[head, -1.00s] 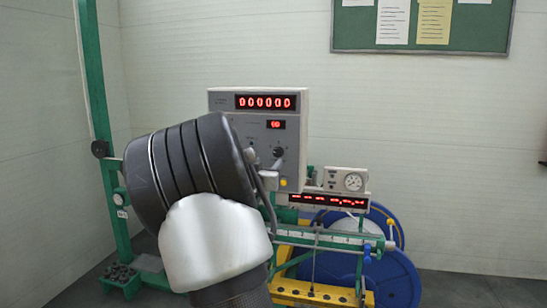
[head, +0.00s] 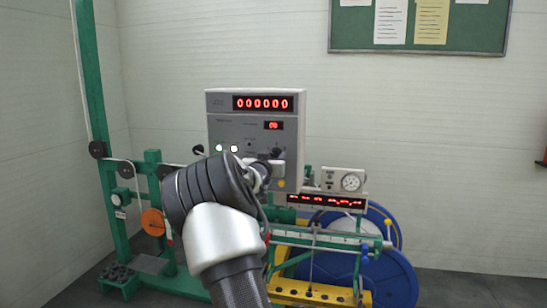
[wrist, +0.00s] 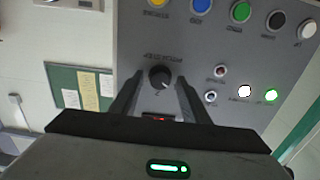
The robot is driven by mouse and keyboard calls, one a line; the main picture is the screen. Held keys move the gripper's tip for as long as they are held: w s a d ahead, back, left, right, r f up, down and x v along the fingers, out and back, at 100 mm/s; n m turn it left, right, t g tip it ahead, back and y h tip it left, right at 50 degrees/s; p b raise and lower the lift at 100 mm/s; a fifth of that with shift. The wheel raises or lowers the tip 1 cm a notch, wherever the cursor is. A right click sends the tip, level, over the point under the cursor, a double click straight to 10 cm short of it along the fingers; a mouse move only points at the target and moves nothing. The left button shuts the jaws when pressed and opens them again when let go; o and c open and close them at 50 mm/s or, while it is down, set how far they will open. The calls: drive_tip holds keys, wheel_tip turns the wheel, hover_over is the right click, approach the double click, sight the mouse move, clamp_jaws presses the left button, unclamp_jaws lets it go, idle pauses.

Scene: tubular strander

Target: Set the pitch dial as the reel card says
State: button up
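The control panel (head: 228,135) is a grey box with a red display (head: 264,103) reading zeros and a smaller red readout (head: 273,126). In the head view my wrist covers part of the panel's lower face, and the knob is mostly hidden. I cannot pick out a reel card for certain.
Several coloured buttons, including a blue one (wrist: 201,5), line the panel near the knob. Two lit lamps (wrist: 271,95) are at the right in the wrist view. Blue reels (head: 388,275) and a gauge (head: 351,182) stand right of the panel. A green noticeboard (head: 470,28) hangs behind.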

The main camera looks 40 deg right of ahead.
drive_tip(key=c, duration=0.9)
drive_tip(key=shift+o, duration=0.2)
drive_tip(key=shift+m+b, duration=0.3)
drive_tip(key=m+b, duration=0.2)
drive_tip(key=m, duration=0.1)
drive_tip(key=shift+f+m+b, duration=0.15)
drive_tip(key=shift+m+b, duration=0.15)
drive_tip(key=shift+m, duration=0.1)
drive_tip(key=m+b, duration=0.3)
drive_tip(key=m, duration=0.3)
drive_tip(key=m+b, duration=0.3)
drive_tip(key=m, duration=0.3)
drive_tip(key=shift+m+b, duration=0.3)
drive_tip(key=m+b, duration=0.1)
drive_tip(key=m, duration=0.2)
drive_tip(key=shift+m+b, duration=0.3)
drive_tip(key=shift+b, duration=0.05)
drive_tip(key=shift+m+b, duration=0.7)
drive_tip(key=shift+m, duration=0.8)
